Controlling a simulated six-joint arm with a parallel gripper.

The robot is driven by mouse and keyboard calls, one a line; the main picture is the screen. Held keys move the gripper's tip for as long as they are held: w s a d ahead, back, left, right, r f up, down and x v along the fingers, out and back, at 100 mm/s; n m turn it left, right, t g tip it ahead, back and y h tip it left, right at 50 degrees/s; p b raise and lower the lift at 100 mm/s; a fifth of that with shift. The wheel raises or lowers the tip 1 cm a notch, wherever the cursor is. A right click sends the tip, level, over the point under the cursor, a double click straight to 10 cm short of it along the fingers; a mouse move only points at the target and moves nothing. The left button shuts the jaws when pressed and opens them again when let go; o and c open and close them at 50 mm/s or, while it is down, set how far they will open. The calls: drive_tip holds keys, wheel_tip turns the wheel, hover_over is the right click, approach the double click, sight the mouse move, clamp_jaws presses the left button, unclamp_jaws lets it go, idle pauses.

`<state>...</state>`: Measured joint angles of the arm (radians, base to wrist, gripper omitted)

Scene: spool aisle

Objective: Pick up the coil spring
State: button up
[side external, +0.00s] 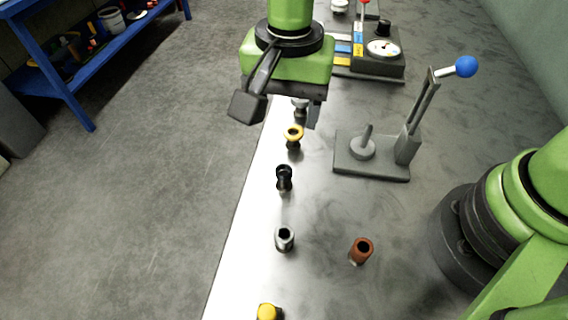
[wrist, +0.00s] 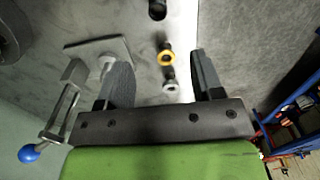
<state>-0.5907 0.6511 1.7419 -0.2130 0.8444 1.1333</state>
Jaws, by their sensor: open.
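My gripper (side external: 308,113) is open and points down over the table's left edge strip, near its far part. In the wrist view its two fingers stand wide apart with nothing held between them. A small grey-silver piece (wrist: 169,82) lies between the fingers; it also shows partly hidden under the gripper in the side view (side external: 300,105). It may be the coil spring, but its coils cannot be made out. A yellow-topped piece (side external: 293,135) stands just nearer the side camera, also seen in the wrist view (wrist: 166,58).
A black piece (side external: 284,178), a silver hollow piece (side external: 284,238), a red-brown tube (side external: 361,250) and a yellow-capped piece (side external: 267,312) stand nearer. A lever clamp with a blue knob (side external: 466,66) is right of the gripper. A dial box (side external: 383,62) stands behind.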

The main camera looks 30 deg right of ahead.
hover_over(284, 166)
drive_tip(key=f, duration=0.5)
drive_tip(key=shift+s+a, duration=0.2)
drive_tip(key=shift+a, duration=0.05)
drive_tip(key=shift+s+f, duration=0.2)
drive_tip(key=shift+f, duration=2.9)
drive_tip(key=c, duration=1)
